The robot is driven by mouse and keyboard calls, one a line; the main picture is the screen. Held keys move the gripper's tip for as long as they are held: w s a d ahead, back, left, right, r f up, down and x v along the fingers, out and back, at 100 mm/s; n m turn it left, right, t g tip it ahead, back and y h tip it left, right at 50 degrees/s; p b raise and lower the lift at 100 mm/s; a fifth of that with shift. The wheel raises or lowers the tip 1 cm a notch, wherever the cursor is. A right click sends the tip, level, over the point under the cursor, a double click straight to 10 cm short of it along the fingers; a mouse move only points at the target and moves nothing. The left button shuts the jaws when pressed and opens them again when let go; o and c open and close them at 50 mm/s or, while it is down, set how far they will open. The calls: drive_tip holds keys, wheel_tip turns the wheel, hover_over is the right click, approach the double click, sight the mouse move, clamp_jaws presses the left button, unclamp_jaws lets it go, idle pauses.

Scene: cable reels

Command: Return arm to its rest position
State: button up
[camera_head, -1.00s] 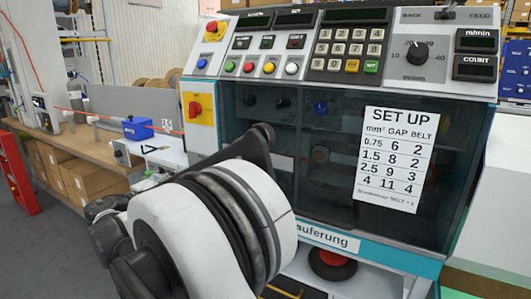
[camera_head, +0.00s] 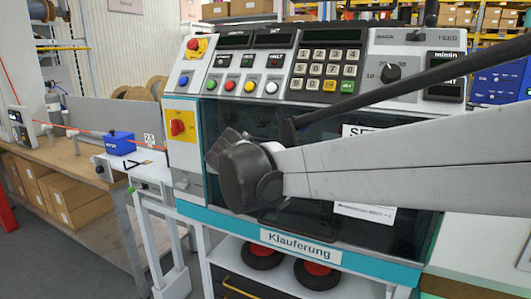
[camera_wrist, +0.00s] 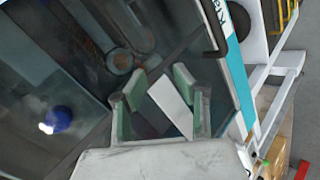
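My gripper (camera_wrist: 160,82) shows in the wrist view with its two green-padded fingers spread apart. I see nothing held between them. A pale strip shows beyond the fingers, in front of the dark glass front of the machine (camera_wrist: 70,60). In the head view my grey arm reaches in from the right across the front of the cable machine (camera_head: 330,65) and ends in a dark joint left of the centre. The gripper itself cannot be made out there. The arm hides most of the white set-up sheet (camera_head: 365,211) on the glass.
A workbench (camera_head: 85,150) with a blue box (camera_head: 119,143) and an orange cable stands at the left, with cardboard boxes (camera_head: 75,200) beneath. Two black wheels with red hubs (camera_head: 316,273) sit under the machine. Grey floor (camera_head: 60,265) is open at the lower left.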

drive_tip(key=s+d+f+m+y+p, duration=0.1)
drive_tip(key=s+d+f+m, duration=0.1)
drive_tip(key=s+d, duration=0.4)
drive_tip(key=s+d+f+m+g+y+p, duration=0.1)
drive_tip(key=s+d, duration=0.5)
drive_tip(key=s, duration=0.7)
drive_tip(key=s+d+f+m+y+p, duration=0.1)
drive_tip(key=s+d+m, duration=0.4)
drive_tip(key=s, duration=0.5)
wheel_tip(320, 180, down, 2)
drive_tip(key=shift+d+f+g+y, duration=0.25)
drive_tip(key=shift+d+g+y, duration=0.15)
drive_tip(key=shift+d+y, duration=0.3)
drive_tip(key=shift+o, duration=0.3)
drive_tip(key=shift+a, duration=0.1)
